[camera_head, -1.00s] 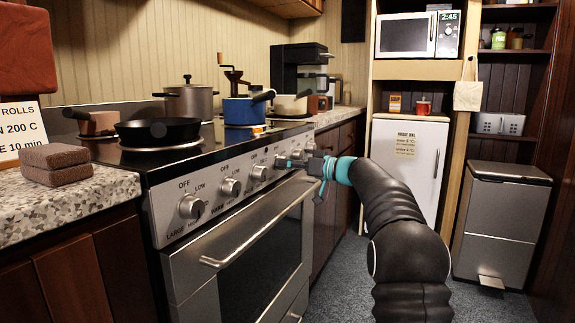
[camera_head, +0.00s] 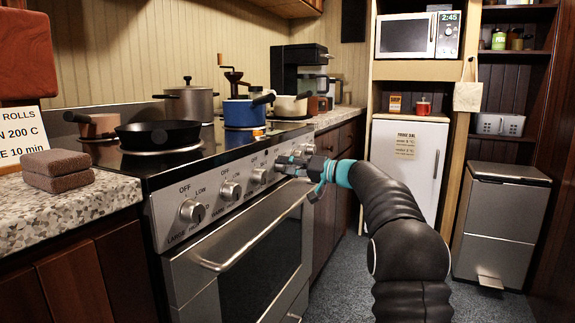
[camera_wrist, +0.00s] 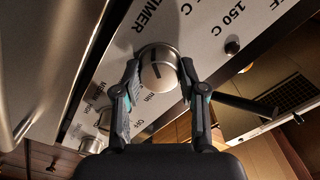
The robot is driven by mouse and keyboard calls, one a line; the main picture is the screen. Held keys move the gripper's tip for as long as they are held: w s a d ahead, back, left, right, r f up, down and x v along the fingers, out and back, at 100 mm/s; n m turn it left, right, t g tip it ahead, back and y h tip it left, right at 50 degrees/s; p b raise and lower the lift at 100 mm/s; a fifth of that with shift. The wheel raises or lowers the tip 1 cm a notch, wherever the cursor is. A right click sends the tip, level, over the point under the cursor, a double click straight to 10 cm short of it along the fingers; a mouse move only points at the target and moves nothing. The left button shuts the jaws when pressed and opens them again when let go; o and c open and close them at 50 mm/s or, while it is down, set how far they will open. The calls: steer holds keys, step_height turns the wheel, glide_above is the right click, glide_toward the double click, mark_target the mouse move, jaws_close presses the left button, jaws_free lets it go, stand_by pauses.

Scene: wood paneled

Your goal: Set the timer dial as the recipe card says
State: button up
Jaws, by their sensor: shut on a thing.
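The timer dial (camera_wrist: 158,72) is a round silver knob with a dark pointer line, on the oven's steel front panel. "TIMER", "min" and "OFF" are printed around it in the wrist view. My gripper (camera_wrist: 160,76) has one finger on each side of the dial and is shut on it. In the head view my gripper (camera_head: 287,163) is at the far end of the panel and hides the dial. The recipe card (camera_head: 18,137) is cut off at the left edge; the visible parts read "ROLLS", "N 200 C" and "E 10 min".
More knobs (camera_head: 192,211) line the panel beside my gripper, above the oven door handle (camera_head: 240,245). A black pan (camera_head: 158,133) and a blue pot (camera_head: 245,113) stand on the stove. The floor (camera_head: 345,285) before the oven shows clear.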

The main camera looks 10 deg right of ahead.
steer(key=shift+m+p, duration=0.95)
steer(key=shift+m, duration=1.35)
steer(key=o, duration=1.1)
steer(key=shift+o, duration=0.2)
steer(key=shift+d, duration=0.1)
steer(key=v, duration=1.2)
